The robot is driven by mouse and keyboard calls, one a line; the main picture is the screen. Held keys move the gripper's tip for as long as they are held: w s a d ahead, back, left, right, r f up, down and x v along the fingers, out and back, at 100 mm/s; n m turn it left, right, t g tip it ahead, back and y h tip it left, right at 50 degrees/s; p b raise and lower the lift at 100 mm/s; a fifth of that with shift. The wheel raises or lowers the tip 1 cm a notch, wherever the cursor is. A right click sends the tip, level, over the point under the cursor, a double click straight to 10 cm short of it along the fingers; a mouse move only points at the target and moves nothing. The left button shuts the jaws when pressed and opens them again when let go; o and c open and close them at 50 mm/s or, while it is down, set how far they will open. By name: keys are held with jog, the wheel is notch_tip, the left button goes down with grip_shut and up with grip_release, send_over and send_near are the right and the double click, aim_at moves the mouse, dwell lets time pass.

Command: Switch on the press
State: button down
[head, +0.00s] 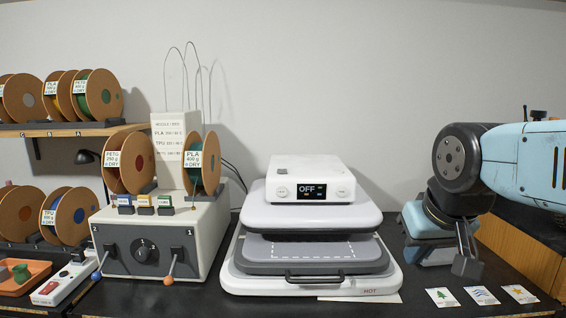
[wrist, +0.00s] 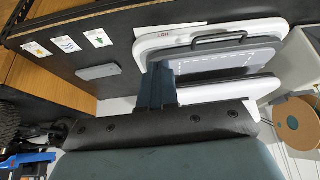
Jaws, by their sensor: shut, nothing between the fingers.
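The press (head: 311,218) is white and grey and stands on the dark bench in the middle of the head view. Its white control box (head: 310,172) on top has a small dark display (head: 312,191) reading OFF, with a button on either side. The upper part sits above the grey lower plate with a gap between them. The press also shows in the wrist view (wrist: 200,52), turned round. My gripper (head: 467,265) is right of the press, low over the bench, pointing down. Its fingers (wrist: 158,82) are shut and empty in the wrist view, apart from the press's control box.
A grey-white spool machine (head: 160,240) with levers stands left of the press. A power strip (head: 55,285) with a red switch lies at far left. Several picture cards (head: 480,296) lie at the front right. A flat grey object (wrist: 97,72) lies on the bench.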

jog(key=w+a+r+t, duration=0.1)
jog(key=w+a+r, duration=0.8)
jog(key=w+a, duration=0.2)
jog(key=w+a+r+t, duration=0.1)
jog(key=w+a+r, duration=0.9)
jog(key=w, duration=0.5)
jog(key=shift+w+a, duration=0.3)
jog(key=shift+a, duration=0.15)
jog(key=shift+f, duration=0.1)
